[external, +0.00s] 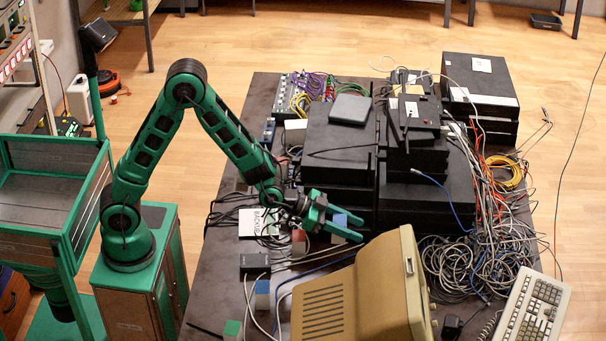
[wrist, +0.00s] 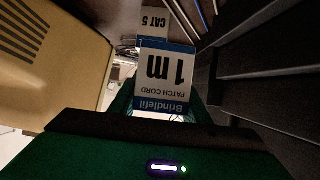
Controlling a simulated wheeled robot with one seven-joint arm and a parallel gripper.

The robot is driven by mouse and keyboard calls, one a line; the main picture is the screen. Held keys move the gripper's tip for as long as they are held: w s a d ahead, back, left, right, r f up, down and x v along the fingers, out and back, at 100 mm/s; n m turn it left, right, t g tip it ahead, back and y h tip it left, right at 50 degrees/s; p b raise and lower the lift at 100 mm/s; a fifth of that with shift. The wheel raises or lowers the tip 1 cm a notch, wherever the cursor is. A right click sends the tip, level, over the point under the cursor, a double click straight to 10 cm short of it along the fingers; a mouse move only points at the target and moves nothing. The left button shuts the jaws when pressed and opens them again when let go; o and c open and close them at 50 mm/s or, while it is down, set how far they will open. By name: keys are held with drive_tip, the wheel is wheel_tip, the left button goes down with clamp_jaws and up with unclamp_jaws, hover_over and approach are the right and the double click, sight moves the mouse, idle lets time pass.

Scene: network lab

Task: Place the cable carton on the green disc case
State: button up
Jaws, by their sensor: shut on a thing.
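The cable carton is white and blue with "1 m PATCH CORD" print. It fills the middle of the wrist view (wrist: 166,72), and its blue end shows in the external view (external: 349,219). My gripper (external: 340,222) is shut on it, with the green fingers on either side, beside the stacked black equipment. A small box with a green top (external: 232,328) stands at the table's near left edge in the external view and looks like the green disc case. Its top looks bare. The gap under the carton cannot be judged.
A red-topped box (external: 299,241) and a blue-topped box (external: 262,292) stand left of the beige monitor (external: 365,296). A black adapter (external: 255,262), a "BACKUP" case (external: 258,222) and loose cables lie nearby. Black equipment (external: 335,150) rises behind my gripper.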

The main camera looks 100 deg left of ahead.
wheel_tip(320, 180, up, 25)
drive_tip(key=n+g+y, duration=1.3)
drive_tip(key=n, duration=0.5)
hover_over(260, 213)
wheel_tip(260, 213, down, 26)
drive_tip(key=shift+a+f, duration=0.1)
drive_tip(key=shift+f, duration=4.2)
